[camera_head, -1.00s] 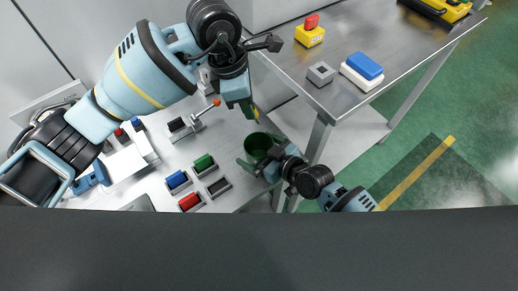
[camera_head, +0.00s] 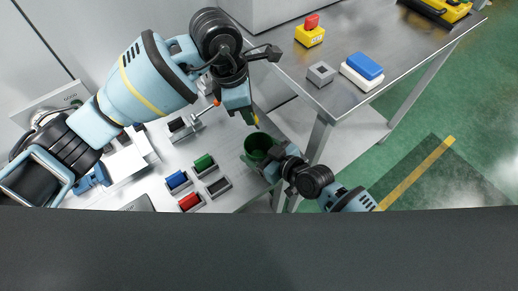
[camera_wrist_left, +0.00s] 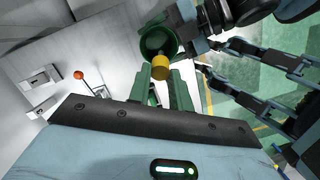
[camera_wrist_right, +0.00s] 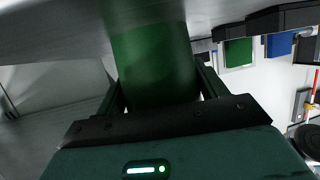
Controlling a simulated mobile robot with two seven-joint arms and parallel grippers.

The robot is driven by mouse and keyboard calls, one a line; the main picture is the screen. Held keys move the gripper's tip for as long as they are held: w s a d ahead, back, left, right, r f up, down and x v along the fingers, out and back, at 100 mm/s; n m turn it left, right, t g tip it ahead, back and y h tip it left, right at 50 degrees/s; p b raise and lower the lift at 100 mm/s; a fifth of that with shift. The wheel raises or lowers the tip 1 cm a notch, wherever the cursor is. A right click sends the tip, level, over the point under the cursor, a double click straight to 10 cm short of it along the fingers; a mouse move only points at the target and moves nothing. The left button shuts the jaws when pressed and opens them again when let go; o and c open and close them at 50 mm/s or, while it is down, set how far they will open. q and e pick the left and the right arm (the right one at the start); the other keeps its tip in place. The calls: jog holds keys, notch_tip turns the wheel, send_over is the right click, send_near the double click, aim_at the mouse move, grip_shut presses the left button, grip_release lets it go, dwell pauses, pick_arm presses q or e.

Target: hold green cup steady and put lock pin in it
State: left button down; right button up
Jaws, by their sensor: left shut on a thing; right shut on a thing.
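The green cup (camera_head: 257,142) is open at the top and sits at the right front corner of the bench. My right gripper (camera_wrist_right: 158,88) is shut on its side; the cup's green wall (camera_wrist_right: 155,55) fills the space between the fingers. My left gripper (camera_wrist_left: 160,88) is shut on the yellow lock pin (camera_wrist_left: 161,66). The pin also shows in the head view (camera_head: 256,120), just above the cup's far side. In the left wrist view the pin's end overlaps the near rim of the cup (camera_wrist_left: 157,32). The height between them is hard to tell.
An orange-knobbed lever (camera_head: 215,103) stands behind.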

pick_arm(q)
jog(key=a+x, duration=0.2)
jog(key=x, duration=0.8)
jog(key=shift+f, duration=0.25)
dwell(0.7)
jog(key=shift+s+a, duration=0.1)
jog(key=c, duration=1.2)
grip_release()
jog(key=v, duration=1.2)
